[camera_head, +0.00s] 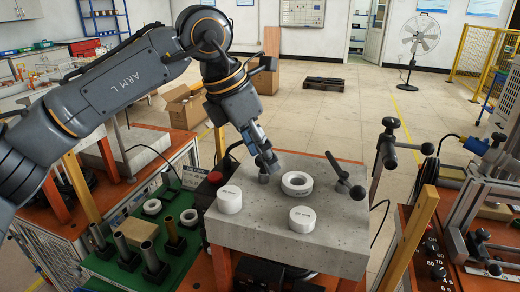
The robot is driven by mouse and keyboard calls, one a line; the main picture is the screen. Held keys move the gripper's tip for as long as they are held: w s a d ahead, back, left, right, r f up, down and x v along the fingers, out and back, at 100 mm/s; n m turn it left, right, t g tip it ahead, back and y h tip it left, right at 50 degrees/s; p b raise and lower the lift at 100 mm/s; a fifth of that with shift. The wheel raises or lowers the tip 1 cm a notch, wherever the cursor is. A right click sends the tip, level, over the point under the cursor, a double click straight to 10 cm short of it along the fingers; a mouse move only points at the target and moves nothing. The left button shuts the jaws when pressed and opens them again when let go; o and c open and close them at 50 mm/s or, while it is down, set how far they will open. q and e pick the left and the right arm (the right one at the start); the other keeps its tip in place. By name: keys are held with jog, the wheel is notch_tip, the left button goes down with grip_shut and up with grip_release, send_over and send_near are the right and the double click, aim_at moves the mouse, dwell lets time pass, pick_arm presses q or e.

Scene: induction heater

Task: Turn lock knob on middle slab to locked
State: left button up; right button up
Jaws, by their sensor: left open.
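The middle slab (262,238) is a grey speckled block on an orange-legged stand in the centre. A black knob with a bar handle (345,180) stands near its right edge, the bar slanting from upper left to lower right. A second, smaller black knob (264,175) is at the slab's back edge, partly hidden by my left gripper. My left gripper (268,158) is open, pointing down close above this back knob. I cannot tell whether it touches the knob. I cannot tell which knob is the lock knob or read its state. My right gripper is out of view.
A white ring (297,184) and two white round blocks (230,199) (302,219) sit on the slab. A green tray (112,268) with metal cylinders stands at left. Black clamp handles (388,145) rise at right. The floor behind is mostly open.

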pick_arm(q)
grip_shut()
